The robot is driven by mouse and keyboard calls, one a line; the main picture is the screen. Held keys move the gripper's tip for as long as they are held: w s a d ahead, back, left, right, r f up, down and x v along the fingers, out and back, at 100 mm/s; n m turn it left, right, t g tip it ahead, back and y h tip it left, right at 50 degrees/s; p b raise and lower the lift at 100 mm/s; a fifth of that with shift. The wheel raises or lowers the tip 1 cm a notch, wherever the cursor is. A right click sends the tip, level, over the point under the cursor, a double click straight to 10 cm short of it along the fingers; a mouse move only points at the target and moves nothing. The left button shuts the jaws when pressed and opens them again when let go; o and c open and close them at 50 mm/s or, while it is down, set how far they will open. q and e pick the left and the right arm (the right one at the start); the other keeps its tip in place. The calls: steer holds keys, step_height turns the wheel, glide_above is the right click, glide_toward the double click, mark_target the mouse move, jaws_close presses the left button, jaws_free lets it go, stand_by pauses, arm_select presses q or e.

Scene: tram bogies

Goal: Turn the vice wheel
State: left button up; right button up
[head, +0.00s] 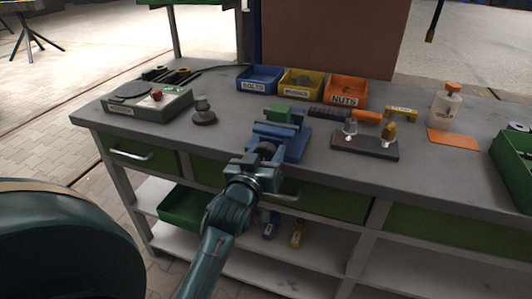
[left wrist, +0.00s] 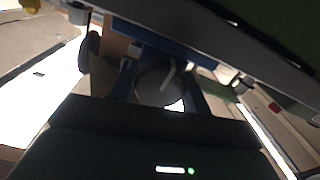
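The blue vice (head: 287,138) stands at the front edge of the grey workbench, with a green block (head: 279,114) at its jaws. Its dark round wheel (head: 266,149) faces me and is largely hidden by my left gripper (head: 262,160). In the left wrist view the vice wheel (left wrist: 153,88) shows as a dark disc with a pale bar, lying between the two spread fingers of my left gripper (left wrist: 160,85). The fingers stand on either side of it; I cannot tell whether they touch it. My right gripper is out of view.
On the workbench (head: 230,137) are a blue bin (head: 259,79), a yellow bin (head: 301,83), an orange bin (head: 346,91), a grey-green device (head: 148,103), a dark stand (head: 203,113), a fixture block (head: 364,146) and a bottle (head: 446,105). A drawer handle (head: 131,153) sticks out below.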

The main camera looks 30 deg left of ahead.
arm_select(q)
steer(key=c, duration=0.4)
steer(key=m+p, duration=0.3)
steer(key=shift+r, duration=0.25)
steer(key=m+p, duration=0.2)
steer(key=m, duration=0.1)
steer(key=m+p, duration=0.1)
steer(key=m, duration=0.1)
steer(key=shift+m+p, duration=0.3)
steer(key=shift+f+m+p, duration=0.1)
steer(key=shift+m+p, duration=0.2)
steer(key=shift+m, duration=1.1)
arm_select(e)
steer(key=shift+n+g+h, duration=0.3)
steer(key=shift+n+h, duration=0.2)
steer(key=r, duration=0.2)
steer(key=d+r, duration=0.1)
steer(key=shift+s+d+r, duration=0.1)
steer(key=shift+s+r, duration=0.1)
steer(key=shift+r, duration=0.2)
